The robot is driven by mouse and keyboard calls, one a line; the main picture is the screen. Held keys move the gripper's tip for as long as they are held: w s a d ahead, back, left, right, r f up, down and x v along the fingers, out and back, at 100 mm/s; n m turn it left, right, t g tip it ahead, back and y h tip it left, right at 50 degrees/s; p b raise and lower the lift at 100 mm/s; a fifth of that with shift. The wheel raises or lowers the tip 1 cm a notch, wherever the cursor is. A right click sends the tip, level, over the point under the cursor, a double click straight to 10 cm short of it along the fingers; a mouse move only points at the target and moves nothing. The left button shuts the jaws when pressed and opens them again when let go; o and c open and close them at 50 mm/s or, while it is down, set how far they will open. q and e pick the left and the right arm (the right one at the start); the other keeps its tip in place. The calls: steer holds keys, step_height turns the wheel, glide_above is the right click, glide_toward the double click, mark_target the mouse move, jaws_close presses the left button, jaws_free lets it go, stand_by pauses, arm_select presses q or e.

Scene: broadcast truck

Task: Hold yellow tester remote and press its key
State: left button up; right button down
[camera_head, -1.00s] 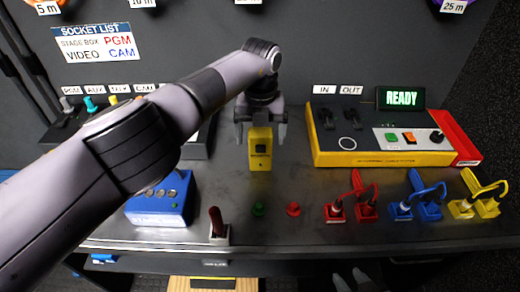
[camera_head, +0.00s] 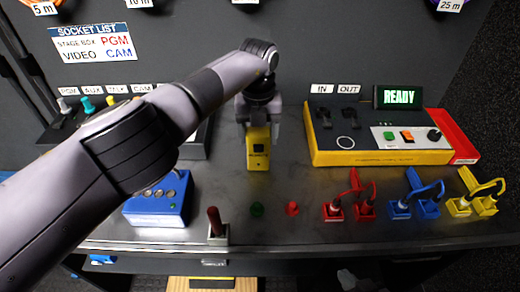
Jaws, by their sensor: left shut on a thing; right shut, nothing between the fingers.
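The yellow tester remote (camera_head: 258,157) stands upright on the grey bench, with a dark patch on its front face. My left gripper (camera_head: 258,117) points down from above and is shut on the upper part of the remote. The fingers hide its top edges. The remote's key is too small to make out clearly. Only the grey tips of my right gripper (camera_head: 347,279) show at the bottom edge, below the bench front. They are together, with nothing between them, well apart from the remote.
A yellow tester console (camera_head: 375,158) with a lit READY display (camera_head: 399,97) stands right of the remote. A blue box (camera_head: 160,205) is at left. A red-handled lever (camera_head: 216,226), green and red knobs, and red, blue and yellow cable plugs line the bench front.

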steer(key=a+r+g+y, duration=0.2)
steer(key=a+g+y, duration=0.25)
steer(key=a, duration=0.45)
steer(key=a+r+g+y, duration=0.2)
steer(key=a+g+y, duration=0.25)
steer(key=a, duration=0.45)
steer(key=w+d+r+n+t+h, duration=0.1)
steer(key=w+r+n, duration=0.3)
steer(key=r, duration=0.4)
steer(key=w+d+r+n+t+h, duration=0.1)
steer(key=w+r+n+t+h, duration=0.1)
steer(key=r, duration=0.6)
steer(key=w+d+r+n+t+h, duration=0.1)
steer(key=w+r+n+h, duration=0.2)
steer(key=w+r+n, duration=0.3)
step_height(320, 180, up, 2)
steer(key=n, duration=0.2)
steer(key=shift+w+n+t+h, duration=0.25)
steer(key=shift+n+t+h, duration=0.05)
steer(key=shift+h, duration=0.1)
